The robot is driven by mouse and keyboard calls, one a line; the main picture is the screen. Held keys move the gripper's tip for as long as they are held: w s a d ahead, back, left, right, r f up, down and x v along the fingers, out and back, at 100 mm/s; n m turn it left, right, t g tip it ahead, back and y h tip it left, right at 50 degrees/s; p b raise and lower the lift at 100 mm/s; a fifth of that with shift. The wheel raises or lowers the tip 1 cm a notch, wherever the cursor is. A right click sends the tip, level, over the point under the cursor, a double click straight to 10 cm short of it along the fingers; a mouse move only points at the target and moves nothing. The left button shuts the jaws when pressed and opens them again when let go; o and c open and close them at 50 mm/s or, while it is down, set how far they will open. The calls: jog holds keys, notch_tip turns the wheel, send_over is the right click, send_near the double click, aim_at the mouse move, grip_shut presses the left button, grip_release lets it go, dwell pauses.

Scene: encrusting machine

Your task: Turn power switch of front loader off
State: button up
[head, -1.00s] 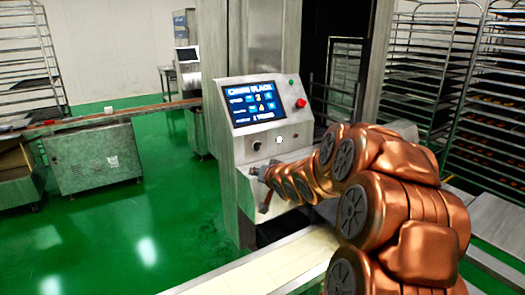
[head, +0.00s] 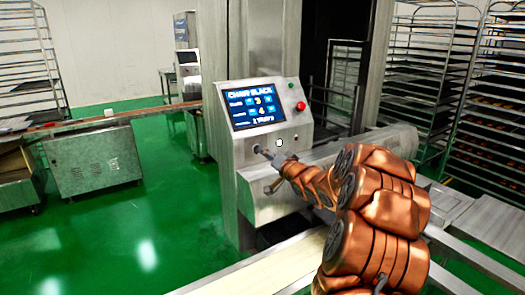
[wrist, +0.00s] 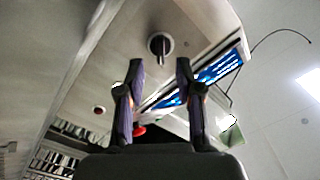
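The front loader's control panel (head: 300,133) faces me in the head view, with a lit screen above its controls. The power switch, a small dark rotary knob (head: 257,148), sits at the panel's lower left. In the wrist view the knob (wrist: 160,44) shows as a dark stub on a round base, just beyond the fingertips and roughly centred between them. My gripper (wrist: 160,64) is open, one finger on each side of the gap, with nothing held. In the head view its fingers are beside and below the knob. Whether they touch the panel cannot be told.
A white square button (head: 279,143) is right of the knob. A red emergency button (head: 301,106) and a green button (head: 290,85) are higher on the panel. A conveyor (head: 262,268) runs below; rack shelves (head: 490,115) stand at right. Green floor (head: 165,210) is clear at left.

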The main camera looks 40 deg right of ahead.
jog(key=shift+w+d, duration=0.1)
jog(key=shift+w, duration=1.5)
grip_shut()
